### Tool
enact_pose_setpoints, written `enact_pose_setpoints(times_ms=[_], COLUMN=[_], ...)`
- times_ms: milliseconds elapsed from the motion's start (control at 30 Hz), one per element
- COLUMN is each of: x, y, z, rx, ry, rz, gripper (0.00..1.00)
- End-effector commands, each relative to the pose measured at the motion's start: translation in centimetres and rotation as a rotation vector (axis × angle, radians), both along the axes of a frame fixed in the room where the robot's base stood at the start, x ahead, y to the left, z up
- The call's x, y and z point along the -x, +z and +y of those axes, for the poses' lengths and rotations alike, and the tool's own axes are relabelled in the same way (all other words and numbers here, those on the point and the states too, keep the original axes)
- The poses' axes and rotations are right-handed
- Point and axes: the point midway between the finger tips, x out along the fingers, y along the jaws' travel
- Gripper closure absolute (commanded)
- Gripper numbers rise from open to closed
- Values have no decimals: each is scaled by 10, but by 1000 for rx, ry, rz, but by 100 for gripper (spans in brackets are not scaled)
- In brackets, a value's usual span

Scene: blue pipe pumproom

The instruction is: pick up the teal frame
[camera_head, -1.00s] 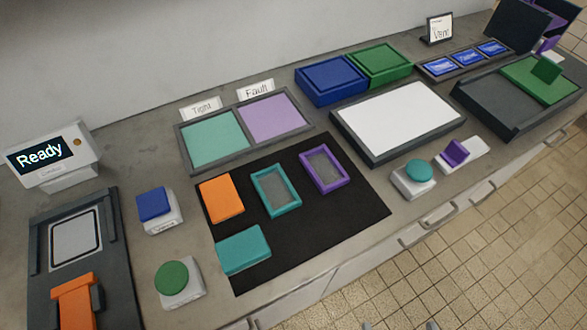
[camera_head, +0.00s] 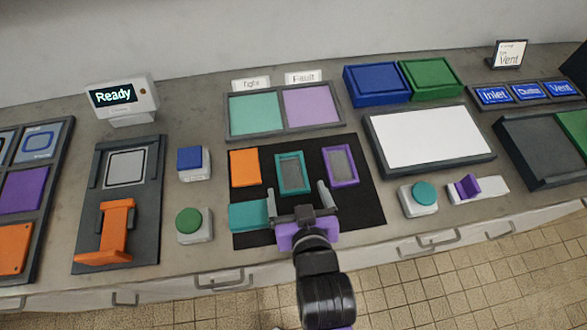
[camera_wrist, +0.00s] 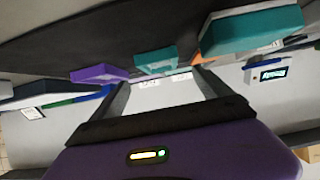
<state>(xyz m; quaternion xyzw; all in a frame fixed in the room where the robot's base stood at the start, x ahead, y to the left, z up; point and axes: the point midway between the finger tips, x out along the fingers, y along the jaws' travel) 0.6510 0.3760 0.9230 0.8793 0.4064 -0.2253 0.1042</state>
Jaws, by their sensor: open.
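The teal frame (camera_head: 292,173) lies on the black mat (camera_head: 312,156), between the orange block (camera_head: 244,168) and the purple frame (camera_head: 341,165). It has a grey centre. My gripper (camera_head: 297,198) is open and empty, with its two fingers spread just on the near side of the teal frame. In the wrist view the teal frame (camera_wrist: 156,61) appears ahead, beyond the open fingers, and apart from them. The purple frame (camera_wrist: 99,74) is to its left there and a solid teal block (camera_wrist: 252,31) is to its right.
The solid teal block (camera_head: 248,215) lies close to the left of my gripper. A two-part tray (camera_head: 284,134) with teal and purple areas stands behind the mat. A white-topped tray (camera_head: 376,148) is to the right. Blue and green buttons (camera_head: 189,221) are to the left.

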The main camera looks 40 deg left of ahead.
Motion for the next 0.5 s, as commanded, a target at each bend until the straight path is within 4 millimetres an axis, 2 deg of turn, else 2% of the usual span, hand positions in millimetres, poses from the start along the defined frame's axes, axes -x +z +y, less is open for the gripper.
enact_pose_setpoints(times_ms=[500], x=[-35], y=[-25], z=[40], rx=[-1], ry=[0], rz=[-1], gripper=[11])
